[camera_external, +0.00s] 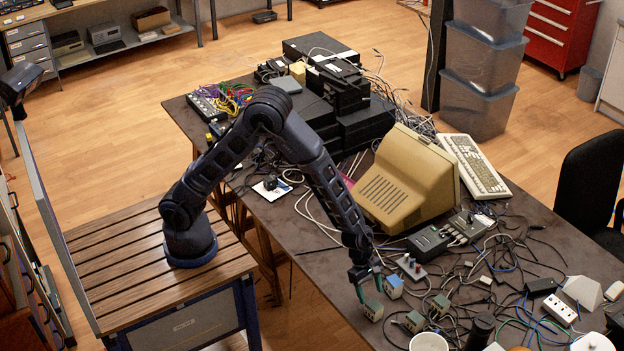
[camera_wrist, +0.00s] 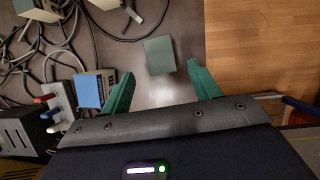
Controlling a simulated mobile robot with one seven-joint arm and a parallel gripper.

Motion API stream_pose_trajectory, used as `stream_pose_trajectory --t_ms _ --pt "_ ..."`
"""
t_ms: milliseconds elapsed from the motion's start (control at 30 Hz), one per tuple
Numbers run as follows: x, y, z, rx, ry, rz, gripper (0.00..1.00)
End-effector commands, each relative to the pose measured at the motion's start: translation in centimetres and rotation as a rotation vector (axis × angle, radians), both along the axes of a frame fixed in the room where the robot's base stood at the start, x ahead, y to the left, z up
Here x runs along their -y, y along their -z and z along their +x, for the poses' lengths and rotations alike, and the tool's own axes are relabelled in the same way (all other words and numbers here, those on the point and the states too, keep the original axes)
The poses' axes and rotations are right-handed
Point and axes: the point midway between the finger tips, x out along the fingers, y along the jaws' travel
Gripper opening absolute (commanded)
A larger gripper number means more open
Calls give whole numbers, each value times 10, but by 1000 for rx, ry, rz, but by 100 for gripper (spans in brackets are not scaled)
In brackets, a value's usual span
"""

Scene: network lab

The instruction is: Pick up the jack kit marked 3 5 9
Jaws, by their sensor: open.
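Several small box-like jack kits sit near the front edge of the table. One with a grey-green top (camera_external: 373,310) stands under my gripper (camera_external: 369,289). In the wrist view this grey-green kit (camera_wrist: 159,55) lies between and just beyond the fingertips (camera_wrist: 160,72), apart from both. A blue-topped kit (camera_external: 394,288) is close beside it, and also shows left of the fingers in the wrist view (camera_wrist: 89,91). Two more green-topped kits (camera_external: 414,321) (camera_external: 440,305) stand to the right. No 3 5 9 marking is readable on any kit. My gripper is open and empty, pointing down.
A block with coloured knobs (camera_external: 410,267) stands behind the kits. Loose cables cover the table to the right, with a white mug (camera_external: 428,342) and dark cylinder (camera_external: 480,331). A beige monitor (camera_external: 405,182) is behind. The table edge is close to the grey-green kit.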

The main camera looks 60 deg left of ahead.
Motion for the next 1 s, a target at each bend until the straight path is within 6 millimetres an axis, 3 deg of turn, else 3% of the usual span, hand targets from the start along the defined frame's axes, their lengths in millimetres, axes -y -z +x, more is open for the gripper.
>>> stream_pose_trajectory --t_ms 800,1000 --pt "34 68 2 -1 0 0 62" --pt "36 72 2 1 2 -1 62"
